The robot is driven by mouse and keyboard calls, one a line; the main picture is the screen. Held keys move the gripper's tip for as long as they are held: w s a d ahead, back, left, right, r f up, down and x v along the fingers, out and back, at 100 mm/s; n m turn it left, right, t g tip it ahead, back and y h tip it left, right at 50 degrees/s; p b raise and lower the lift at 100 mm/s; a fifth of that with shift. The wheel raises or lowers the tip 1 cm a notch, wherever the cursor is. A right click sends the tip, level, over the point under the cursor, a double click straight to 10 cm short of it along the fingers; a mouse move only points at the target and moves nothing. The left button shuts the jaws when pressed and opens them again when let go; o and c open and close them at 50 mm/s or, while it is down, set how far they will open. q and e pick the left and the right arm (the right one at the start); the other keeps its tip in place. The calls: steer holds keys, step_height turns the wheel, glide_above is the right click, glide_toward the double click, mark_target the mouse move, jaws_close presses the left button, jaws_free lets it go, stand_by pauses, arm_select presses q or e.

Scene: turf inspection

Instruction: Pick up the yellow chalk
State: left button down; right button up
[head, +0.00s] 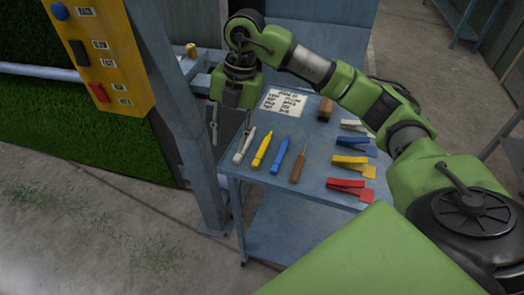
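The yellow chalk (262,150) is a short stick lying on the blue metal cart (262,177), near its left end. It lies between a white stick (241,153) and a blue stick (280,155). My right gripper (230,140) hangs at the cart's left edge, fingers pointing down, to the left of the yellow chalk and apart from it in the picture. Its fingers are spread and nothing shows between them. One finger is close to the white stick in the picture; I cannot tell whether they touch. My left gripper is not in view.
A wooden-handled tool (298,166) lies right of the blue stick. White, blue, yellow and red clips (350,187) line the cart's right side. A written card (284,102) and brown block (325,109) lie behind. A grey post (193,135) with a yellow button box (97,55) stands left.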

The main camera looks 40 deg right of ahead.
steer(key=d+r+m+h, duration=0.2)
steer(key=d, duration=0.5)
steer(key=p, duration=0.2)
glide_above(256, 160)
step_height(256, 160, down, 8)
steer(key=shift+s+r, duration=0.1)
steer(key=shift+r, duration=0.1)
steer(key=shift+a+f, duration=0.1)
steer(key=shift+f, duration=0.5)
steer(key=f+p, duration=0.1)
steer(key=f, duration=0.3)
steer(key=shift+d+f+p, duration=0.1)
steer(key=shift+d+p, duration=0.1)
steer(key=shift+p, duration=0.15)
steer(key=shift+f, duration=0.5)
jaws_close()
